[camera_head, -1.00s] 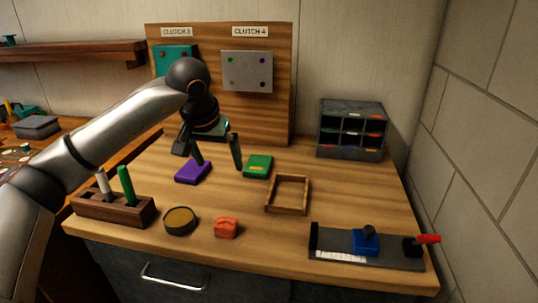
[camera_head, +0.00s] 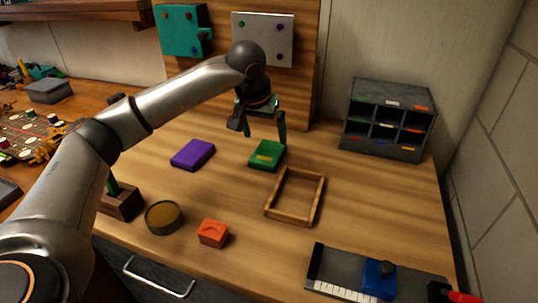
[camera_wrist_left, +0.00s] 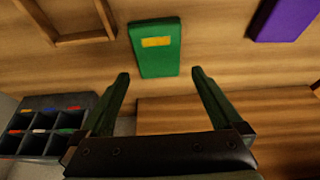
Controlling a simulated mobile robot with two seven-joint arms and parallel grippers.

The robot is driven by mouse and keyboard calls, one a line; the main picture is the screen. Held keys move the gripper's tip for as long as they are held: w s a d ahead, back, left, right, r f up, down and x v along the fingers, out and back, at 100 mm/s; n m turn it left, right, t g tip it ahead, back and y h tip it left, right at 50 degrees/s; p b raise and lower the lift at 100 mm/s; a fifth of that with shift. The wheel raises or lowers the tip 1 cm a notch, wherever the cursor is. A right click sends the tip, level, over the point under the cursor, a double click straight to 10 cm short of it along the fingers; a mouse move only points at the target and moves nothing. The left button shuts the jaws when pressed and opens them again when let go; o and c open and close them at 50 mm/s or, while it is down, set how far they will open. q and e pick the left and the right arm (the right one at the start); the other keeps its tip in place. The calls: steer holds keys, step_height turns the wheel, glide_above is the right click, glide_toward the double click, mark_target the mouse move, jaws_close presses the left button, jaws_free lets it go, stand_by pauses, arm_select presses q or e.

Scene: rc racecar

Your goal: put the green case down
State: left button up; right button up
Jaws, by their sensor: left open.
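The green case (camera_head: 268,155), with a yellow label, lies flat on the wooden table, just left of the empty wooden frame. My left gripper (camera_head: 264,135) is open above and just behind it, its two fingers apart with nothing between them. In the left wrist view the green case (camera_wrist_left: 156,50) lies beyond the open fingertips of my left gripper (camera_wrist_left: 160,75), clear of both. My right gripper is not in view.
A purple case (camera_head: 192,155) lies to the left. The wooden frame (camera_head: 295,196) is to the right, the grey cubby organizer (camera_head: 388,117) at the back right. An orange block (camera_head: 213,233) and a round dish (camera_head: 164,217) sit in front. Panels hang on the upright board behind.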

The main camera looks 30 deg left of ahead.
mark_target(268, 151)
arm_select(q)
steer(key=shift+x, duration=3.15)
steer(key=shift+s+d+f, duration=0.1)
steer(key=shift+s+f, duration=0.05)
steer(key=shift+f, duration=0.15)
steer(key=shift+c, duration=0.2)
steer(key=c, duration=1.1)
